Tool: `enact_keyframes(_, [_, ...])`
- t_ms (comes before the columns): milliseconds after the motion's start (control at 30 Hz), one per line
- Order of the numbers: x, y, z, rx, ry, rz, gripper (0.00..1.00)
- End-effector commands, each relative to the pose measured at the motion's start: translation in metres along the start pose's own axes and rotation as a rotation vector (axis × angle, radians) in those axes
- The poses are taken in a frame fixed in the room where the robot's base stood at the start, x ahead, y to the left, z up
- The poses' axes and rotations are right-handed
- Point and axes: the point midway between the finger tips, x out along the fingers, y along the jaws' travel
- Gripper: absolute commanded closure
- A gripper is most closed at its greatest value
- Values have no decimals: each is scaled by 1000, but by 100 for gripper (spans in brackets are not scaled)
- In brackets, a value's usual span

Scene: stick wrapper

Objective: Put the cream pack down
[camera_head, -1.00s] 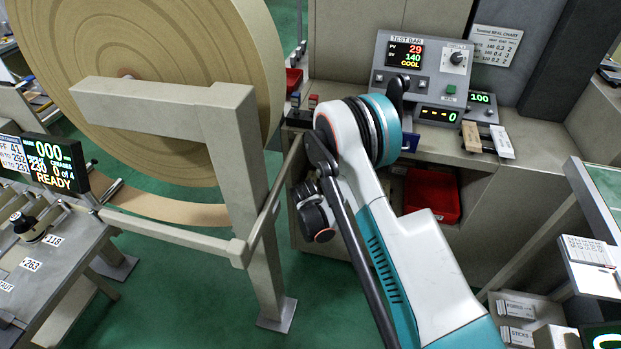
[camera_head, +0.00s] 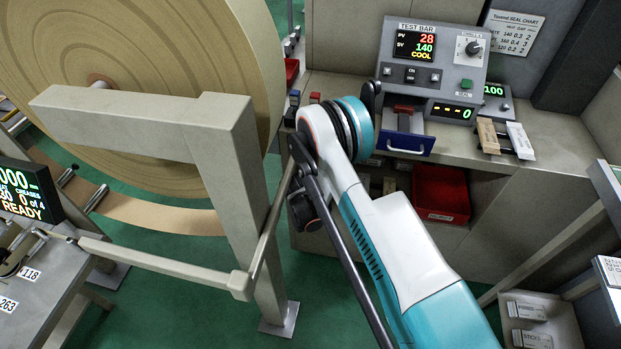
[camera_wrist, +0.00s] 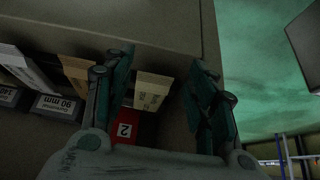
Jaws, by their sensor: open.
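In the wrist view, my gripper (camera_wrist: 163,64) is open, with one finger on each side of a small cream pack (camera_wrist: 152,88). The pack has dark print on its face, and a clear gap shows between it and the right finger. Its left edge is close to the left finger; whether they touch I cannot tell. In the head view, my own arm hides the gripper and this pack.
A tan pack (camera_wrist: 76,68) and white pack (camera_wrist: 24,66) stand left of the gripper. A red block marked 2 (camera_wrist: 125,131) is below. The head view shows the test bar unit (camera_head: 432,70), blue-fronted drawer (camera_head: 405,143), red bin (camera_head: 440,193) and large paper roll (camera_head: 150,80).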

Motion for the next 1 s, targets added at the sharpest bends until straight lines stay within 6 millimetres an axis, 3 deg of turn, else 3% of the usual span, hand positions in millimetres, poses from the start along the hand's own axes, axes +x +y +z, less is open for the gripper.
enact_keyframes(200, [20, 1, -31, 2, -1, 1, 48])
enact_keyframes(533, [33, 1, -55, 2, 0, 0, 48])
enact_keyframes(800, [55, 1, -90, 2, 0, 0, 48])
enact_keyframes(1000, [64, 1, -89, 0, 0, 0, 48])
